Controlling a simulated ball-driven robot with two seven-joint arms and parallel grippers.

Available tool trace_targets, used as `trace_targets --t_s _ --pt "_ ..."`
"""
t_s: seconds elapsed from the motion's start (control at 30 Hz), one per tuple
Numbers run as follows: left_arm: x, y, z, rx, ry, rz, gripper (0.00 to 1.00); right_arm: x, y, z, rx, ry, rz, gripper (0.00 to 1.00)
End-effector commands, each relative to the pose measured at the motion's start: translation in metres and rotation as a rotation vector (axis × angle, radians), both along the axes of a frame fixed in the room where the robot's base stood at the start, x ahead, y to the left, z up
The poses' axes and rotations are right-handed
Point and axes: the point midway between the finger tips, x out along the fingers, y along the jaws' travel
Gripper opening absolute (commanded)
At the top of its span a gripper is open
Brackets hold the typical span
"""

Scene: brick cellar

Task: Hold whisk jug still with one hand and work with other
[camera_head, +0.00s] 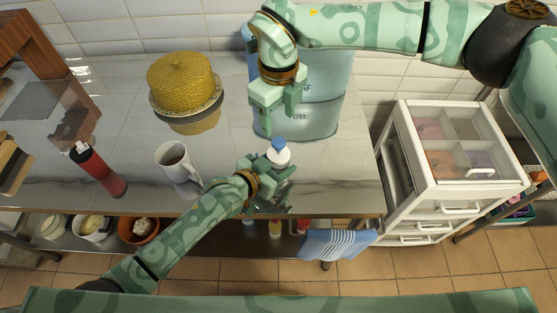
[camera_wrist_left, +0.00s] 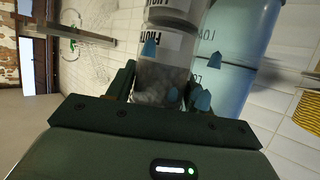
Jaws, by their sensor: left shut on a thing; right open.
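The whisk jug (camera_head: 279,156) has a white top with a blue cap and stands upright near the front edge of the marble-look table (camera_head: 340,185). My left gripper (camera_head: 270,186) is shut on its body. The jug's lower part is largely hidden in the head view.
A big blue canister (camera_head: 325,115) stands just behind my right gripper. A white mug (camera_head: 178,165), a red bottle (camera_head: 95,168) and a yellow woven dome (camera_head: 182,82) are to the left. A white drawer unit (camera_head: 400,165) stands right of the table.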

Motion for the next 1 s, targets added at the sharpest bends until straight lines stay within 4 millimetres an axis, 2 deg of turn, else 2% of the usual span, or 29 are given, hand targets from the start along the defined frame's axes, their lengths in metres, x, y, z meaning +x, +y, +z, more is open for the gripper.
trace_targets --t_s 0.07,0.1,0.17,0.43,0.57,1.0 --pt "0.000 0.001 -0.001 0.002 0.001 0.001 0.25 0.000 0.000 0.000 0.000 0.000 0.000 0.55" --pt "0.000 0.000 -0.001 0.002 0.001 0.001 0.63 0.000 0.000 0.000 0.000 0.000 0.000 0.55" --pt "0.000 0.000 -0.001 0.002 0.001 0.001 0.77 0.000 0.000 0.000 0.000 0.000 0.000 0.55" --pt "0.000 0.001 0.000 0.000 0.000 0.000 0.77 0.000 0.000 0.000 0.000 0.000 0.000 0.55" --pt "-0.008 0.007 0.003 -0.001 0.001 0.000 0.77 0.000 0.000 0.000 0.000 0.000 0.000 0.55" --pt "-0.071 0.065 0.038 0.003 0.002 0.000 0.77 0.000 0.000 0.000 0.000 0.000 0.000 0.55"
